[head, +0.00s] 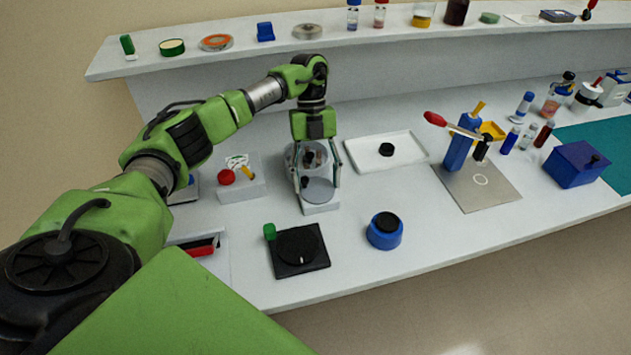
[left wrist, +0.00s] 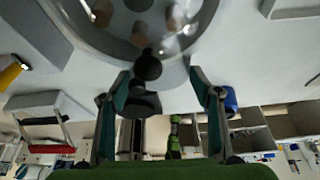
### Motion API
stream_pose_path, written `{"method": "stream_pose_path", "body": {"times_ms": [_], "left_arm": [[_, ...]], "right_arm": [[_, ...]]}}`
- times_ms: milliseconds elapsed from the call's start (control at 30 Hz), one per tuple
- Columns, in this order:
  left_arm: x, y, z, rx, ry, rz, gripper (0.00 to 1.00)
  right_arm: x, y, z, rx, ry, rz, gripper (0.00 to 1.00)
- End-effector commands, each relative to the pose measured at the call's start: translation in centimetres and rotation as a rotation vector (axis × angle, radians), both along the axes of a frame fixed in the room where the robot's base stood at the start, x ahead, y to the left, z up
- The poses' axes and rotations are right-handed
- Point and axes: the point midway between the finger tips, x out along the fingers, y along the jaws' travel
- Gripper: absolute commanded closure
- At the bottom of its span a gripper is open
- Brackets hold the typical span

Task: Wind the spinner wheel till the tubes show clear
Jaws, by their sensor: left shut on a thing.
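The spinner wheel (head: 319,190) is a clear round drum on a white base, standing upright near the middle of the bench. Small brown and pale tubes (left wrist: 175,18) show inside it; the wrist view cuts off the top of the wheel (left wrist: 95,35), and their clearness is hard to judge. A black knob (left wrist: 147,67) sits at the wheel's lower rim. My left gripper (head: 318,172) reaches down over the wheel and partly hides it. Its fingers (left wrist: 160,78) stand on either side of the knob, shut on it. My right gripper is not in view.
A white tray (head: 410,155) with a black cap lies right of the wheel. A black dial box (head: 315,262) and a blue round pot (head: 384,238) stand in front. A white block with a red button (head: 226,177) is left. A long shelf (head: 375,45) runs behind.

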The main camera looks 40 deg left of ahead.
Motion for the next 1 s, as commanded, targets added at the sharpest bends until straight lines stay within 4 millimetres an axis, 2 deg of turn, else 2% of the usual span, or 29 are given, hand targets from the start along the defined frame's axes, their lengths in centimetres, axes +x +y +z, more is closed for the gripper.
{"method": "stream_pose_path", "body": {"times_ms": [400, 700, 1000], "left_arm": [[0.1, -0.4, -0.3, -0.001, 0.002, -0.305, 0.64], [0.1, -0.5, -0.2, -0.002, 0.003, -0.398, 0.64], [0.1, -0.5, -0.2, -0.003, 0.004, -0.414, 0.64]], "right_arm": [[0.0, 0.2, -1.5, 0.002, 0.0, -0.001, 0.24], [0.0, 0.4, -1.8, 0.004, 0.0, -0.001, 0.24], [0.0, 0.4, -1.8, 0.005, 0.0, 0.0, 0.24]]}}
